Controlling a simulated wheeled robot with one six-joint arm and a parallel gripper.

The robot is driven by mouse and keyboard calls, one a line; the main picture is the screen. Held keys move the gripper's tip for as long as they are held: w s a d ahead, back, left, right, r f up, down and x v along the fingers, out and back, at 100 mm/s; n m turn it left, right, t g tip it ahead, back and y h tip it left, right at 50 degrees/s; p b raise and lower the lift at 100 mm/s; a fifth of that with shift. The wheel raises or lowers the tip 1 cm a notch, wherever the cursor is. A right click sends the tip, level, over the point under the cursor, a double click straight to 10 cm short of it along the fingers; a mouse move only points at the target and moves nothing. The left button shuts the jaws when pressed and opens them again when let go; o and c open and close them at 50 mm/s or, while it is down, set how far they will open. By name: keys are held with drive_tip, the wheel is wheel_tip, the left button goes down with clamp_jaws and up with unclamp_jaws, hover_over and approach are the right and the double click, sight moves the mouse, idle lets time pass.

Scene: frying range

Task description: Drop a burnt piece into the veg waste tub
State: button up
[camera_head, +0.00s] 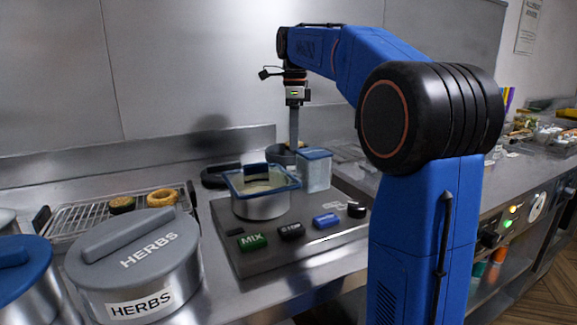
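On the wire rack at left lie two ring-shaped pieces: a dark one with a brownish top (122,205) and a golden-brown one (162,198). No tub labelled veg waste can be read in this view. My gripper (294,128) hangs down at the back of the counter, above and behind the blue-rimmed containers. A long grey vertical part extends below its wrist. I cannot tell whether this is the fingers or something held, and its lower end is partly hidden behind the containers.
A wire rack (70,222) stands behind a grey herbs pot (140,268) and a blue-lidded pot (22,268). A square blue-rimmed container (262,206) and a clear blue-rimmed tub (314,172) sit on a dark panel with coloured labels. Dark round pans are behind. A steel wall bounds the back.

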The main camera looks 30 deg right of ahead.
drive_tip(key=o, duration=0.5)
wheel_tip(320, 180, up, 12)
idle(0.5)
idle(0.3)
